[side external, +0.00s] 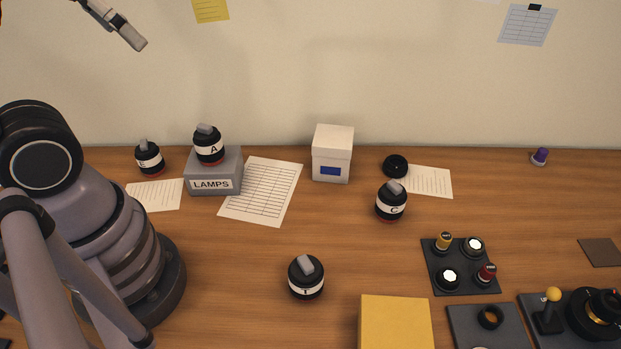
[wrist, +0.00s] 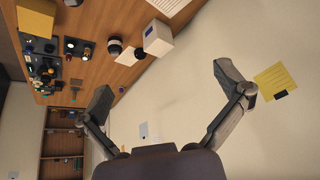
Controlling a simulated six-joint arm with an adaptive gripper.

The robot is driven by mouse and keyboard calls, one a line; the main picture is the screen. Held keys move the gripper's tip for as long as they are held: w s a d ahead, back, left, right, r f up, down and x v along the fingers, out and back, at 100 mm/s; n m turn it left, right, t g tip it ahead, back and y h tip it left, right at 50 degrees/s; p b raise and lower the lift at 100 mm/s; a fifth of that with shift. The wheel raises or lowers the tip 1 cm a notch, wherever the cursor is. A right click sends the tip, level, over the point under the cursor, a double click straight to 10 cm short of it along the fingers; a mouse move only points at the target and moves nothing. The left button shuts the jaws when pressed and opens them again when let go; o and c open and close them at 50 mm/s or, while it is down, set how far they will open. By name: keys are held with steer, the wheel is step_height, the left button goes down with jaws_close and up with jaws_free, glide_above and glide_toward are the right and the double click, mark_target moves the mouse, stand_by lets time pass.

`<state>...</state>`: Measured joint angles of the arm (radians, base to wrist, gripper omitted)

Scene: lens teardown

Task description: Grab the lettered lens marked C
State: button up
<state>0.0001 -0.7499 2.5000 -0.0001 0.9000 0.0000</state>
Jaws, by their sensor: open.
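The lens marked C (side external: 391,202) is a black cylinder with a white lettered band and a grey tab on top. It stands upright on the wooden table, right of centre in the side external view. In the wrist view a black cylinder that appears to be this lens (wrist: 115,46) is at the upper left, its letter unreadable. My gripper (wrist: 163,80) is open and empty, its fingers spread wide. One finger (side external: 128,33) shows at the top left of the side external view, high above the table and far from the lens.
A black cap (side external: 395,166) lies just behind lens C. Similar lenses are A (side external: 209,147) on a grey LAMPS box (side external: 214,180), E (side external: 149,158) and I (side external: 306,279). A white box (side external: 332,155), yellow block (side external: 396,322) and control panel (side external: 460,266) surround clear table.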

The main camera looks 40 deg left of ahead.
steer(key=shift+d, duration=0.1)
steer(key=w+d+f+n+g+h, duration=0.4)
steer(key=w+d+f+n+h, duration=0.2)
steer(key=w+d+h, duration=0.3)
steer(key=w+d+f+n+g+h, duration=0.3)
steer(key=w+d+f+n+h, duration=0.25)
steer(key=w+d, duration=0.5)
steer(key=w+f+n+t+h, duration=0.3)
steer(key=w+f+n+t, duration=0.4)
steer(key=f, duration=0.4)
steer(key=n+t+y, duration=0.2)
steer(key=n+t, duration=0.2)
steer(key=n, duration=0.2)
glide_toward(391, 201)
steer(key=w+r, duration=0.4)
steer(key=r, duration=0.1)
steer(key=f, duration=0.5)
steer(key=d+f, duration=0.1)
steer(key=f, duration=0.1)
steer(key=shift+s+f, duration=0.1)
steer(key=shift+f, duration=0.2)
steer(key=x, duration=0.7)
steer(key=shift+d+f, duration=0.1)
steer(key=shift+d, duration=0.1)
steer(key=shift+c, duration=0.3)
